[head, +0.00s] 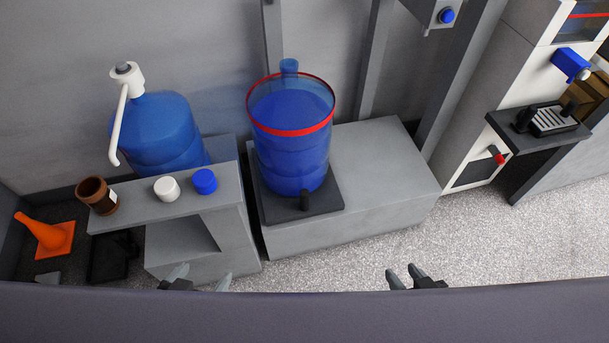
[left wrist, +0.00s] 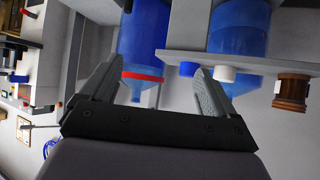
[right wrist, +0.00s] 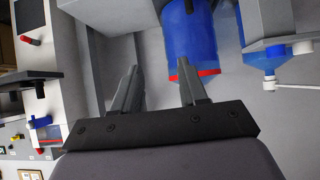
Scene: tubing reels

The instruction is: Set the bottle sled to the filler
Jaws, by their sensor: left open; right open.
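A large blue bottle (head: 290,155) with a red ring round its upper part stands upright on a dark flat sled (head: 326,200). The sled lies on a low grey bench, with a short black post at its front. A grey box with a round blue button (head: 447,16) and a small spout hangs at the top right; it may be the filler. It is apart from the bottle. My left gripper (head: 202,277) is open and empty, low and left of the sled. My right gripper (head: 404,274) is open and empty, low and right of it. The bottle also shows in the left wrist view (left wrist: 147,40) and right wrist view (right wrist: 188,38).
The grey bench (head: 385,165) is clear right of the sled. A grey stand (head: 225,190) at left holds a brown jar (head: 97,195), white cap (head: 167,188) and blue cap (head: 205,181). Behind it is a pump bottle (head: 165,130). An orange cone (head: 45,231) and a white machine (head: 490,110) flank the area.

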